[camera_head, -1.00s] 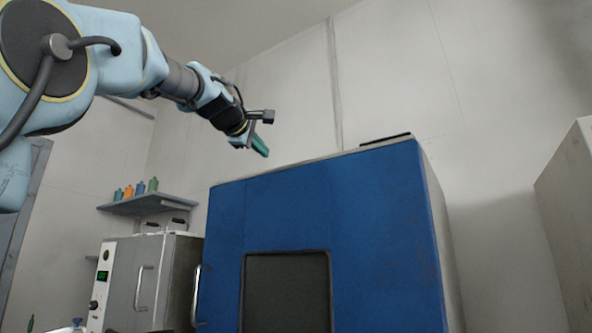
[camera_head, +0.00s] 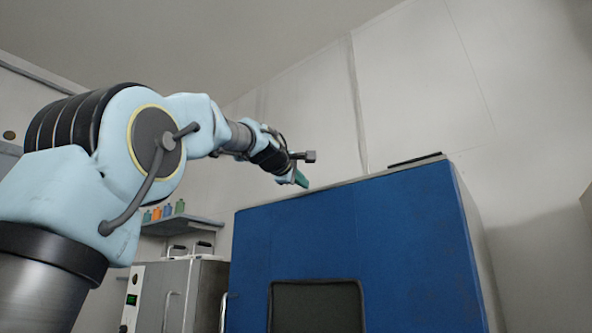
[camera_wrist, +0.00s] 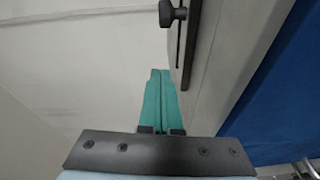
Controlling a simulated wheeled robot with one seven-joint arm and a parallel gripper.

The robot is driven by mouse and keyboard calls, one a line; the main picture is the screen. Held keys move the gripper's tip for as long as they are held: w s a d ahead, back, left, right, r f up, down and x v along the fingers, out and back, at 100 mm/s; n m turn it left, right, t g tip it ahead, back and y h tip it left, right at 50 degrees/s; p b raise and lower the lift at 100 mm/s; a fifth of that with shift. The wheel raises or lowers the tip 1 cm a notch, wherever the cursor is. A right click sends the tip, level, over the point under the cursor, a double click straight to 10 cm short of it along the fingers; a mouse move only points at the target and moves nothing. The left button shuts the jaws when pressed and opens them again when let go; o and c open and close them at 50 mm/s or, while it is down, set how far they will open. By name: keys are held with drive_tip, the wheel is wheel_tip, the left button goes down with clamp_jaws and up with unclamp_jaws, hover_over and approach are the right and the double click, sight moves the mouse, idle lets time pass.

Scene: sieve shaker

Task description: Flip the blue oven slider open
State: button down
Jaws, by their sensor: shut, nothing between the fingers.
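The blue oven (camera_head: 370,240) stands at the middle right of the head view, with a dark window in its blue front. A dark slider strip (camera_head: 415,159) lies on its pale top, toward the right. My gripper (camera_head: 303,181) is over the left part of the oven top. Its green fingers (camera_wrist: 160,74) are together and empty, just left of the rail's near end and short of the knob. Contact is unclear.
A smaller steel oven (camera_head: 185,290) with a green display stands left of the blue oven. Above it a wall shelf (camera_head: 180,226) holds several small coloured bottles. The wall behind is bare, with open air above the blue oven.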

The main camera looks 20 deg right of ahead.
drive_tip(key=shift+p+x, duration=0.3)
drive_tip(key=shift+x, duration=0.8)
drive_tip(key=shift+s+d+p, duration=0.3)
drive_tip(key=shift+s+d, duration=0.6)
drive_tip(key=shift+d, duration=0.15)
drive_tip(key=shift+s+d+f, duration=0.25)
drive_tip(key=shift+s+d, duration=0.05)
drive_tip(key=shift+d, duration=0.25)
